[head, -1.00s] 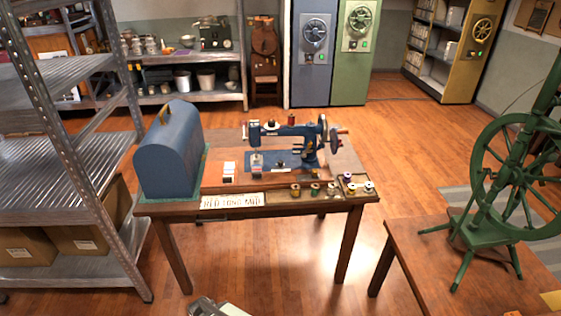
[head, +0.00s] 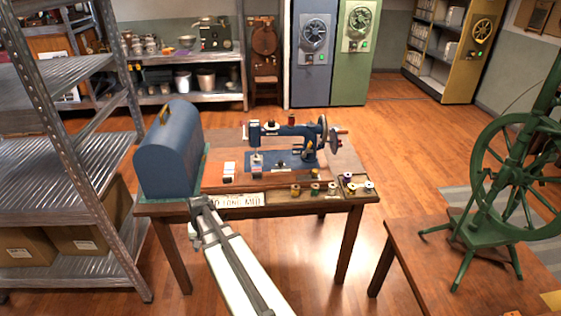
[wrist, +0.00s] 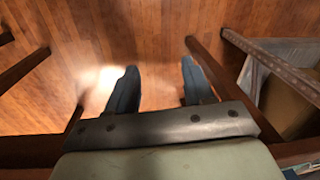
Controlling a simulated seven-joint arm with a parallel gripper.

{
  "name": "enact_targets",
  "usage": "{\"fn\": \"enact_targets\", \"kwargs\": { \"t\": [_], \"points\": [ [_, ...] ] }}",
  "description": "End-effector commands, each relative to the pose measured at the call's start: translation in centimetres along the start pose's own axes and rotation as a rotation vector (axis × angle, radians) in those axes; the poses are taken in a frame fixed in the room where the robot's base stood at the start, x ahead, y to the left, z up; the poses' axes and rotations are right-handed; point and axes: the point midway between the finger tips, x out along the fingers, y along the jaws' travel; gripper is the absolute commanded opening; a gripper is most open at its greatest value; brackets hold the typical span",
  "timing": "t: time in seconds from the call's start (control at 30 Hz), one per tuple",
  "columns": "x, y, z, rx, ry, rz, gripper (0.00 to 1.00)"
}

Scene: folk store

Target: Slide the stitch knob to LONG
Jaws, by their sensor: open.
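A blue sewing machine (head: 285,148) stands on the wooden table, with a handwheel at its right end. I cannot make out the stitch knob or a LONG mark on the machine at this size. A lettered plate (head: 243,199) on the table's front edge is partly hidden by my arm. My arm reaches up from the bottom of the head view to the table's front edge. In the wrist view my gripper (wrist: 160,88) is open and empty, its two dark fingers apart over the wooden floor.
A blue domed case (head: 172,150) stands at the table's left end. Several thread spools (head: 315,188) line the front right edge. A metal shelf (head: 75,150) is close on the left. A green spinning wheel (head: 505,185) stands on the right table.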

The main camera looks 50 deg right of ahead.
Motion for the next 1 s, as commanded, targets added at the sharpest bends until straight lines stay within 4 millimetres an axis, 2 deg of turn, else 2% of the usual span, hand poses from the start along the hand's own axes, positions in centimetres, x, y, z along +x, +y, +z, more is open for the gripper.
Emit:
{"fn": "enact_targets", "kwargs": {
  "t": [0.03,0.17,0.27,0.37,0.5,0.7,0.8,0.9,1.0],
  "points": [
    [-1.6,0.4,-1.8,0.022,0.026,-0.008,0.52],
    [-5.7,2.3,-5.8,0.076,0.089,-0.02,0.52],
    [-9.1,4.7,-9.1,0.119,0.14,-0.019,0.52],
    [-12.8,8.4,-12.6,0.164,0.196,-0.005,0.52],
    [-17.6,14.6,-16.6,0.218,0.263,0.033,0.52],
    [-23.7,23.6,-20.3,0.282,0.337,0.099,0.52],
    [-26.1,27.0,-21.1,0.307,0.361,0.126,0.52],
    [-27.6,29.4,-21.6,0.322,0.376,0.146,0.52],
    [-28.5,30.6,-21.7,0.33,0.385,0.157,0.52]
  ]
}}
